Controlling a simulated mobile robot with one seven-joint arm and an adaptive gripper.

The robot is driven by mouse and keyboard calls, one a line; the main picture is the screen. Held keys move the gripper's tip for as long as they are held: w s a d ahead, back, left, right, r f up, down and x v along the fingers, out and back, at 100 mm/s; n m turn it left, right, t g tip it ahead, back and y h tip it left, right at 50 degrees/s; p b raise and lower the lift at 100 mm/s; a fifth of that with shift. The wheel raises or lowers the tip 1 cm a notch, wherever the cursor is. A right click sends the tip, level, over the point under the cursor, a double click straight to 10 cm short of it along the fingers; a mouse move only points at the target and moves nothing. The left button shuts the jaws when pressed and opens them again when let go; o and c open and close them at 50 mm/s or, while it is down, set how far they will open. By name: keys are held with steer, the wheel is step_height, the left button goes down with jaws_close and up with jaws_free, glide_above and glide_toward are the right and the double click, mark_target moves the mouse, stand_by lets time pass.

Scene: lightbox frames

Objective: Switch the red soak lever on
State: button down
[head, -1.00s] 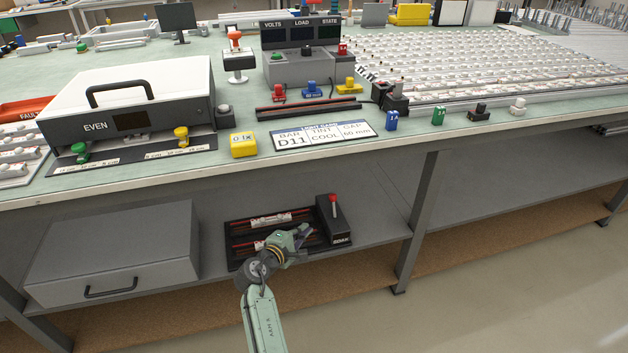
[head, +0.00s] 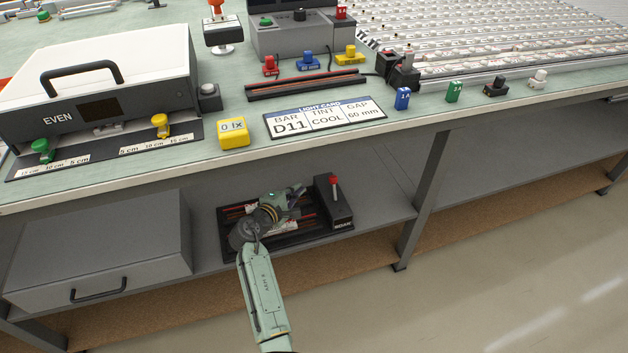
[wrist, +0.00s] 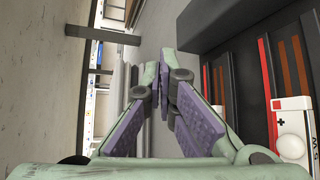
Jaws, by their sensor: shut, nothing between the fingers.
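The red soak lever (head: 334,182) is a light stem with a red knob, standing roughly upright on top of a black box marked SOAK (head: 341,217). The box is at the right end of a black tray (head: 228,219) on the lower shelf. My gripper (head: 298,193) is over the tray, left of the lever and apart from it in the head view. In the wrist view my gripper (wrist: 162,88) has its purple-padded fingers together with nothing between them. A dark block, likely the soak box (wrist: 225,18), is at the upper right there; the lever itself cannot be made out.
The tray holds red-edged slots and a white bar part (wrist: 292,130). A grey drawer unit (head: 95,245) stands left on the shelf. The bench edge (head: 300,143) overhangs above, and a table leg (head: 420,200) is to the right. The shelf beyond that leg is clear.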

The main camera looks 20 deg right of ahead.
mark_target(334, 189)
steer(key=w+d+f+p, duration=0.1)
steer(key=w+d+p, duration=0.2)
steer(key=d, duration=0.5)
steer(key=shift+w+d, duration=0.25)
steer(key=shift+w, duration=0.05)
steer(key=shift+f+b, duration=0.3)
steer(key=shift+b, duration=0.45)
steer(key=shift+b, duration=0.45)
